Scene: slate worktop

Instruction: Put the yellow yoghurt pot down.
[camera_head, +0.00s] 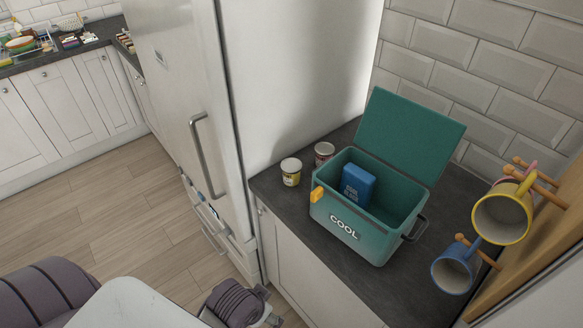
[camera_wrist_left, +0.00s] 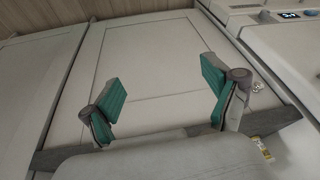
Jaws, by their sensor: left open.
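The yellow yoghurt pot (camera_head: 291,172) stands upright on the slate worktop (camera_head: 368,290), near its left edge and left of the cool box. Nothing holds it. A small yellow and white shape (camera_wrist_left: 262,147) at the lower right of the left wrist view looks like the same pot. My left gripper (camera_wrist_left: 162,84) is open with nothing between its teal pads, in front of a pale cabinet door and apart from the pot. In the head view, only part of my arm shows at the bottom. My right gripper is not in view.
A pot with a red band (camera_head: 324,153) stands just behind the yellow one. The open teal cool box (camera_head: 345,228) holds a blue block (camera_head: 357,185). Mugs (camera_head: 502,215) hang on a wooden rack at the right. The fridge (camera_head: 185,85) stands left of the worktop.

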